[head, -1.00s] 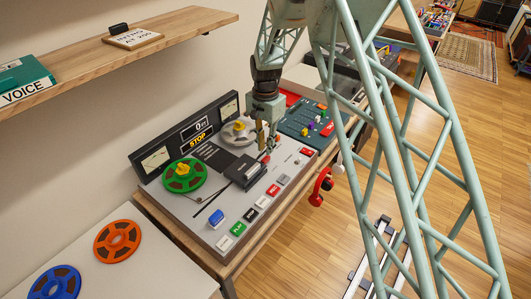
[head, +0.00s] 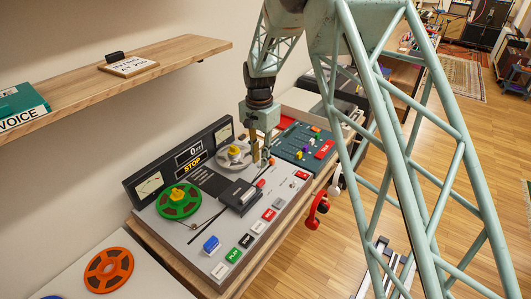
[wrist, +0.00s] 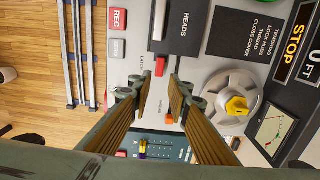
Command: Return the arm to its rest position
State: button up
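My gripper (head: 261,158) hangs from the arm over the right part of the tape machine (head: 172,232), between the grey reel and the row of buttons. In the wrist view my gripper (wrist: 168,84) is open, its two fingers apart with nothing between them. The fingers are above the panel, close to a small red-orange knob (wrist: 169,119). The grey reel with a yellow hub (wrist: 236,106) lies to the right of the fingers in the wrist view.
A green reel (head: 179,201) sits on the machine. An orange reel (head: 108,269) lies on the white surface at left. A mixer (head: 303,143) adjoins the machine at right. A wooden shelf (head: 150,62) is on the wall. Red headphones (head: 317,209) hang at the table's front edge.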

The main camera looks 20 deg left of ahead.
jog(key=shift+d+r, duration=0.1)
jog(key=s+d+r+n+t, duration=0.1)
jog(key=s+d+r, duration=0.3)
jog(key=d+r, duration=0.6)
jog(key=s+d+r+b, duration=0.1)
jog(key=s+d+r, duration=0.3)
jog(key=d+r, duration=0.55)
jog(key=s+d+r+n+t, duration=0.1)
jog(key=s+d+r, duration=0.2)
jog(key=d+r, duration=0.65)
jog(key=s+d+r+b, duration=0.1)
jog(key=s+d+r, duration=0.2)
jog(key=s+d, duration=0.45)
jog(key=s+d+r, duration=0.3)
jog(key=s+d, duration=0.3)
jog(key=s, duration=0.3)
jog(key=s+d+f+t, duration=0.1)
jog(key=s+d, duration=0.3)
jog(key=s, duration=0.5)
jog(key=s+d+f+n+t+b, duration=0.1)
jog(key=s+d, duration=0.3)
jog(key=s, duration=0.6)
jog(key=shift+s+f, duration=0.25)
jog(key=shift+f, duration=0.15)
